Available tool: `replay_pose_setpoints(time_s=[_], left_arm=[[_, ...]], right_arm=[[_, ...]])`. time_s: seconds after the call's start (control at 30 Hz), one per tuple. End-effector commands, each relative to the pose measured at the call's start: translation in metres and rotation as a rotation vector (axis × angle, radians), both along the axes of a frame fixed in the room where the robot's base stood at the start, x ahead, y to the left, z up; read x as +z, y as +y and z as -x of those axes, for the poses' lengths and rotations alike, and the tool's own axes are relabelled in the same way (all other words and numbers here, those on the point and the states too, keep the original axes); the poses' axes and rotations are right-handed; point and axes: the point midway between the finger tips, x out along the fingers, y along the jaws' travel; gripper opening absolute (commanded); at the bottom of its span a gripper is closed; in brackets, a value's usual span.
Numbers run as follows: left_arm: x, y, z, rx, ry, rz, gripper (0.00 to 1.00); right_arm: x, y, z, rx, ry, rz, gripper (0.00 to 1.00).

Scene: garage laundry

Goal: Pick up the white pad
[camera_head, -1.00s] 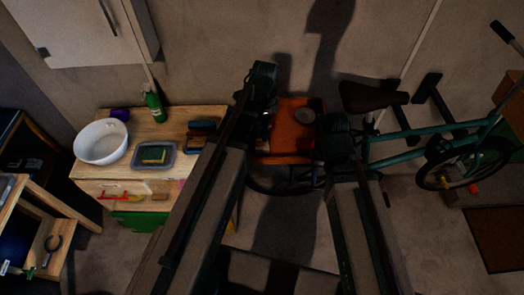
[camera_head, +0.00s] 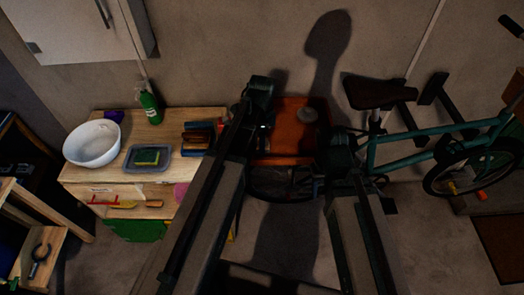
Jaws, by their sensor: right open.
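I cannot clearly make out a white pad. A small pale patch (camera_head: 101,189) shows at the front of the wooden bench, near red and yellow items, but I cannot tell what it is. My right gripper (camera_head: 318,186) is at the end of the right arm, near the orange box, and is open. It is dark and small in the picture and away from the bench. My left arm crosses the middle, and its dark end (camera_head: 262,120) is beside the orange box. The left jaws are too dark to read.
The wooden bench (camera_head: 175,122) holds a white bowl (camera_head: 93,143), a grey tray (camera_head: 132,160) with a yellow-green sponge (camera_head: 148,156), a green bottle (camera_head: 151,106) and dark blocks (camera_head: 197,138). An orange box (camera_head: 292,130) stands behind my arms. A teal bicycle (camera_head: 425,138) is at right.

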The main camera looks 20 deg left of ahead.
Motion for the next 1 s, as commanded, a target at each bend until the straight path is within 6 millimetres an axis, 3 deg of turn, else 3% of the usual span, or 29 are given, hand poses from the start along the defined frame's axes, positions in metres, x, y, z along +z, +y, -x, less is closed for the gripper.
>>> replay_pose_setpoints(time_s=[0.27, 0.3, 0.73, 1.0], left_arm=[[-0.0041, -0.0001, 0.0, 0.0, 0.0, 0.0, 0.8], [-0.0041, -0.0001, 0.0, 0.0, 0.0, 0.0, 0.76], [-0.0041, -0.0001, -0.0001, 0.0, 0.0, 0.0, 0.0], [-0.0036, -0.0002, -0.0001, 0.0, 0.0, 0.0, 0.0]], right_arm=[[-0.0041, 0.0, 0.0, -0.001, 0.0, 0.0, 0.5], [-0.0041, 0.0, 0.0, 0.0, 0.0, 0.0, 0.5], [-0.0041, 0.0, 0.0, 0.0, 0.0, 0.0, 0.5], [-0.0036, 0.0, 0.0, 0.0, 0.0, 0.0, 0.5]])
